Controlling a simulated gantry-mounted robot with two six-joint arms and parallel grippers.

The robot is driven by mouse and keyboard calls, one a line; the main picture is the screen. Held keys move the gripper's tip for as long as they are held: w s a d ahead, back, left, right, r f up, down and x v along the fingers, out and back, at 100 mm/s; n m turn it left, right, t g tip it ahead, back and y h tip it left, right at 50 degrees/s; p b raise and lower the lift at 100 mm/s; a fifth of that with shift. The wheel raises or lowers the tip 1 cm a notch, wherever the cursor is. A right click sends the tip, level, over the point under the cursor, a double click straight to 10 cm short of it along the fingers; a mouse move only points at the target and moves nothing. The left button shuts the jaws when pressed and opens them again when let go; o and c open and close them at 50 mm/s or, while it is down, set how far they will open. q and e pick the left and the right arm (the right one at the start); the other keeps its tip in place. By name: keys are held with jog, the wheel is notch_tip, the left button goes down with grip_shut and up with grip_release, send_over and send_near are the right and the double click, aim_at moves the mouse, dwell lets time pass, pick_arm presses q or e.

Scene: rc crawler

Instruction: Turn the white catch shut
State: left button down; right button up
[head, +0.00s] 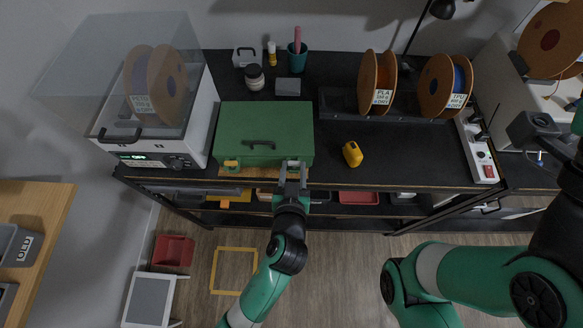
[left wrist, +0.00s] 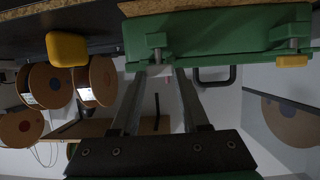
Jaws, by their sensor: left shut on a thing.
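The green case (head: 263,130) lies closed on the black bench, its handle on the lid. Its front has a yellow catch (head: 231,164) at the left, also seen in the left wrist view (left wrist: 292,61). My left gripper (head: 292,167) is at the right end of the case's front. In the left wrist view, its fingers close on the white catch (left wrist: 160,71), which is mostly hidden between them. In the head view, the gripper covers this catch. My right arm is at the right edge, and its fingers cannot be made out.
A yellow block-like object (head: 352,154) stands right of the case. Filament spools (head: 377,84) stand behind it on a dark rack. A white box machine (head: 190,125) is close on the left. A power strip (head: 478,146) lies at the bench's right end.

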pick_arm(q)
jog(key=shift+f+n+y, duration=0.1)
jog(key=shift+n+y, duration=0.3)
jog(key=shift+y, duration=0.1)
pick_arm(e)
jog(key=shift+r, duration=0.2)
pick_arm(q)
jog(key=c, duration=0.7)
grip_release()
